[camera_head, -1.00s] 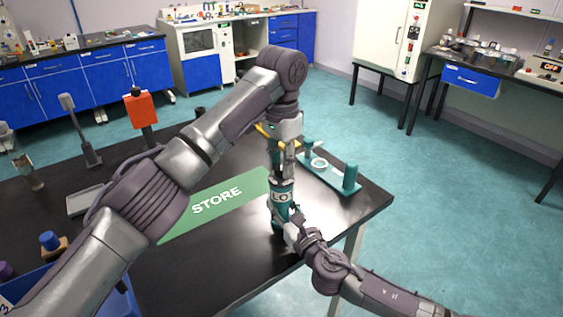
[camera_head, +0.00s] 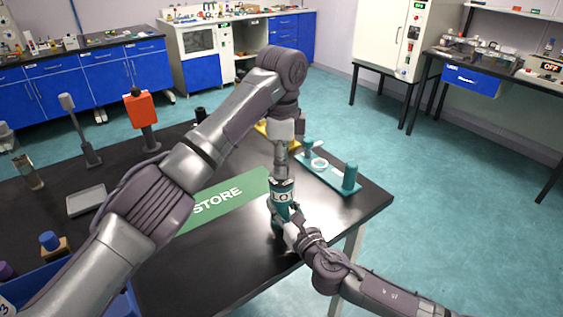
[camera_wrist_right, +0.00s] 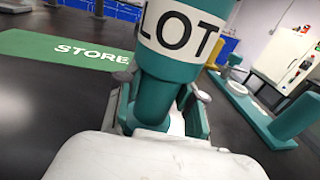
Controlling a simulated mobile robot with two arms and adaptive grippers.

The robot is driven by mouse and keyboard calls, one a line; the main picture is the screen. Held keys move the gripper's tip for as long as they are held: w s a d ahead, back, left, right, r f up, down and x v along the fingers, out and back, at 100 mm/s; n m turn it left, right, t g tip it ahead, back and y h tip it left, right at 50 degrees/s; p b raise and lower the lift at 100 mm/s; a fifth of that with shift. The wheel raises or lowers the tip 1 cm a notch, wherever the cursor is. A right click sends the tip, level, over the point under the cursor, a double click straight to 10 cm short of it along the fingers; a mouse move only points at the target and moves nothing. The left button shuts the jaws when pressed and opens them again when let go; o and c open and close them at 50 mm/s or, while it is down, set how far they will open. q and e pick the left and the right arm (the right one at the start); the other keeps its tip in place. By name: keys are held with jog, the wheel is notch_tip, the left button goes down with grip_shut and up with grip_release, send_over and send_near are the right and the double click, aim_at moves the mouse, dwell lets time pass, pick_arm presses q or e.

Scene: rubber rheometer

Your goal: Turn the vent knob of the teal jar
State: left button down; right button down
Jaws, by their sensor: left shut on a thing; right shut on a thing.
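The teal jar (camera_head: 283,196) stands upright above the black table near its front right part, with a white band lettered "LOT". In the right wrist view the jar (camera_wrist_right: 182,68) fills the top middle. My right gripper (camera_head: 289,228) is shut on the jar's lower body from the front; its fingers (camera_wrist_right: 165,112) lie on both sides of it. My left gripper (camera_head: 281,172) comes down from above and is shut at the top of the jar. The vent knob is hidden by my left gripper, so I cannot see how it is turned.
A green mat (camera_head: 235,200) marked "STORE" lies left of the jar. A teal fixture (camera_head: 327,174) with posts and a white ring stands to the right. A grey tray (camera_head: 87,200), an orange-headed stand (camera_head: 141,112) and a blue bin (camera_head: 122,304) are on the left.

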pick_arm(q)
jog(key=shift+m, duration=0.5)
jog(key=c, duration=0.8)
grip_release()
jog(key=shift+o, duration=0.2)
notch_tip(320, 180, up, 12)
pick_arm(e)
jog(key=c, duration=0.6)
grip_release()
jog(key=shift+c, duration=0.2)
jog(key=shift+s, duration=0.1)
